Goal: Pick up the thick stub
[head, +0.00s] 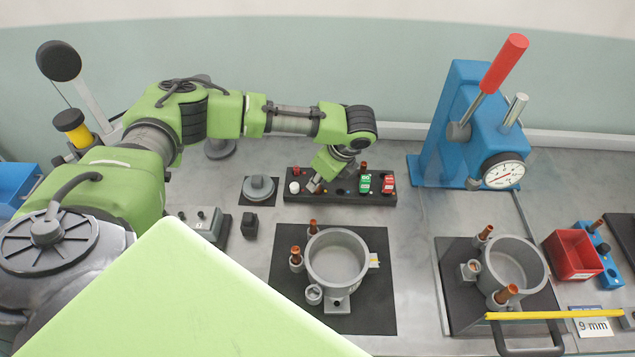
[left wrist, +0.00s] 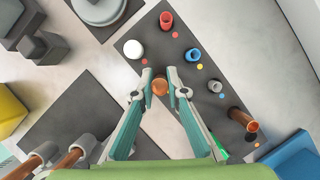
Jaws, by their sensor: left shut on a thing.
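My left gripper (head: 317,184) is low over the left part of a black rack (head: 340,198). In the left wrist view its two fingers (left wrist: 158,90) are shut on a copper-coloured round piece, the thick stub (left wrist: 160,86), seen end-on between the fingertips. In the head view the fingers hide the stub. I cannot tell whether it still touches the rack. Another copper stub (head: 363,168) stands upright at the back of the rack and also shows in the left wrist view (left wrist: 240,118). My right gripper is not in view.
The rack also holds a white cap (head: 295,187), a green block (head: 365,184) and a red block (head: 389,184). A grey pot (head: 336,258) with copper-topped posts stands in front. A blue press (head: 455,130) stands to the right, near a red bin (head: 573,255).

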